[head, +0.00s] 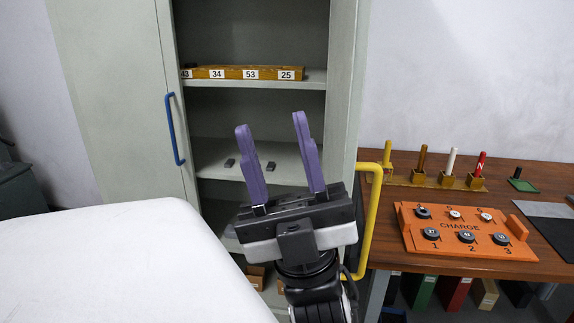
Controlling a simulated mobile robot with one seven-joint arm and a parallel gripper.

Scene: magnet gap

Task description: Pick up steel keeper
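My gripper (270,122) is in the middle of the head view, with its two purple fingers pointing up and spread apart. Two small dark grey bars lie apart on the cabinet's middle shelf (215,148): a left bar (229,162) and a right bar (271,166). In the picture the right bar appears between my fingers and the left bar just left of them; I cannot tell the depth between. Either could be the steel keeper; I cannot tell which. My fingers and gripper body hide part of the shelf.
The grey cabinet stands open, its left door (120,110) with a blue handle (174,130). A yellow numbered rail (245,73) lies on the upper shelf. A yellow bar handle (374,225) stands at right. The wooden table (385,248) holds an orange CHARGE board (460,226) and coloured posts (449,165).

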